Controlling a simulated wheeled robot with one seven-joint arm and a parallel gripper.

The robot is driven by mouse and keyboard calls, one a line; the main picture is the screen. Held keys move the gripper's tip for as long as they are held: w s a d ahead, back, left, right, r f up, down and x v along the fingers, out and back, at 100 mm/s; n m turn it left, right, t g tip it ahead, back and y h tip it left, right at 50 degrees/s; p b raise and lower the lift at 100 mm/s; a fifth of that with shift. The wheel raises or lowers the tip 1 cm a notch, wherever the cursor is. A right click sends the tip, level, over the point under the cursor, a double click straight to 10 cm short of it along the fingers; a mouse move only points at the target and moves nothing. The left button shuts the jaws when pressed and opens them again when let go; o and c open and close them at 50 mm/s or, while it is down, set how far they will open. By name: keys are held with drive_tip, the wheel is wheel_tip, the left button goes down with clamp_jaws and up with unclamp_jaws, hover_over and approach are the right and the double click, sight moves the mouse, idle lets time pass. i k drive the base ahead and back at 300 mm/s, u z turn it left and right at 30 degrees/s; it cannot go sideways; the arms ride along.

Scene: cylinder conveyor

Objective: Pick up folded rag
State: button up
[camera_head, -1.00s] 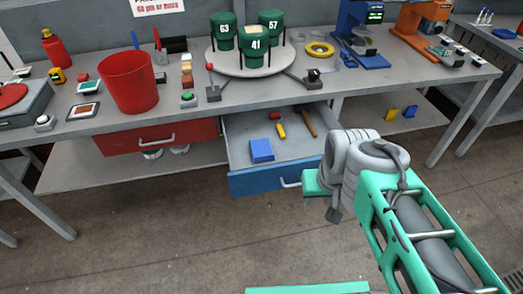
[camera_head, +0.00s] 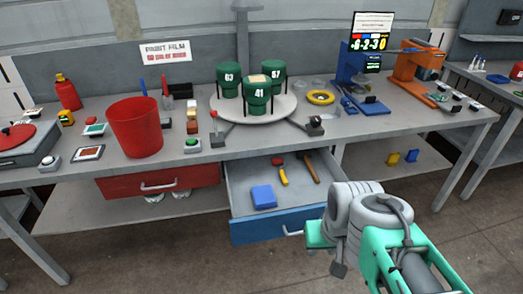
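A blue folded rag (camera_head: 264,196) lies flat in the open blue-fronted drawer (camera_head: 244,179), towards the drawer's front. My arm reaches in from the lower right, and its end stands by the drawer's front right corner. The teal part of my gripper (camera_head: 318,235) shows near the drawer handle, to the right of the rag and apart from it. The fingers are hidden or too unclear to tell open from shut. Nothing covers the rag.
A yellow-handled tool (camera_head: 282,173) and a hammer (camera_head: 310,167) lie behind the rag in the drawer. The closed red drawer (camera_head: 160,183) is to the left. The bench top (camera_head: 330,132) overhangs the drawer's back. Open floor lies in front.

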sight(264, 197)
drive_tip(key=u, duration=0.6)
drive_tip(key=i, duration=0.7)
drive_tip(key=u, duration=0.8)
drive_tip(key=i, duration=0.55)
